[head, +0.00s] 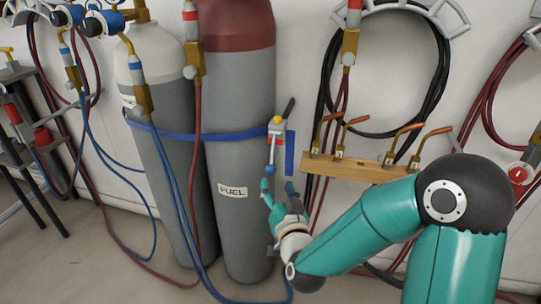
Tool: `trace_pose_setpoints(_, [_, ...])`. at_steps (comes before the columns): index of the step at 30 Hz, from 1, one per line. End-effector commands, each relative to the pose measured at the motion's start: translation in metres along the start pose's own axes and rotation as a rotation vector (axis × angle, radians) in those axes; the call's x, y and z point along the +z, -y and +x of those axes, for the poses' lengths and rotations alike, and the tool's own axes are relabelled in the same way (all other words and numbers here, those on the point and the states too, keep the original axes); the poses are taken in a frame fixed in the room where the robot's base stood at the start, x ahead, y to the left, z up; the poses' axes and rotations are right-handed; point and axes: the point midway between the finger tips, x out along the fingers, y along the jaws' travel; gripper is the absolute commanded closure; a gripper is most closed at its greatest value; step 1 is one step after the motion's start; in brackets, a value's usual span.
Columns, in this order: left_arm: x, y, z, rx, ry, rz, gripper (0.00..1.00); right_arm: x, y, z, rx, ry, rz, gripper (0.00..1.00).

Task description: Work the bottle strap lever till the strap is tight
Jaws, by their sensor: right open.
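A blue strap (228,136) runs around two gas bottles: a grey one with a white top (172,178) and a grey one with a dark red top, labelled FUEL (238,225). The strap lever (271,153) hangs at the right side of the FUEL bottle. It has a grey arm, a blue ball at its lower end and a yellow and red part at the top. My right gripper (277,188) is open just below the blue ball, apart from it as far as I can tell. My left gripper is not in view.
A wooden rack (352,168) with several copper-tipped torches is on the wall to the right of the lever. Red and blue hoses hang in front of the bottles and loop on the floor. A dark stand (30,160) is at the left. Coiled hoses (440,75) hang on the wall.

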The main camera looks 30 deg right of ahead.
Motion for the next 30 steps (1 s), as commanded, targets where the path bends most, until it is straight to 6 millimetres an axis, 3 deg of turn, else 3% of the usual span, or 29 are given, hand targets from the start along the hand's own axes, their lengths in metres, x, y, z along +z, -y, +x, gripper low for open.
trace_pose_setpoints(3, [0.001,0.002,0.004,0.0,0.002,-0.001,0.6,0.0,-0.001,0.03,0.002,-0.009,0.001,0.45])
trace_pose_setpoints(10, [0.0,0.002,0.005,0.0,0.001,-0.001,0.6,-0.001,0.0,0.067,0.0,-0.008,0.0,0.45])
trace_pose_setpoints(16, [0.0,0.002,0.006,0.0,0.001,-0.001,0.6,-0.001,0.0,0.08,-0.001,-0.007,-0.001,0.45])
trace_pose_setpoints(24, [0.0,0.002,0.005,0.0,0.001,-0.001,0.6,-0.001,0.001,0.081,-0.001,-0.006,-0.001,0.45])
trace_pose_setpoints(25, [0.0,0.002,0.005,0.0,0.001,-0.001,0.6,-0.001,0.001,0.081,-0.001,-0.006,-0.001,0.47])
trace_pose_setpoints(30, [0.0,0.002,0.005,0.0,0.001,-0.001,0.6,-0.001,0.001,0.081,-0.001,-0.006,0.0,0.75])
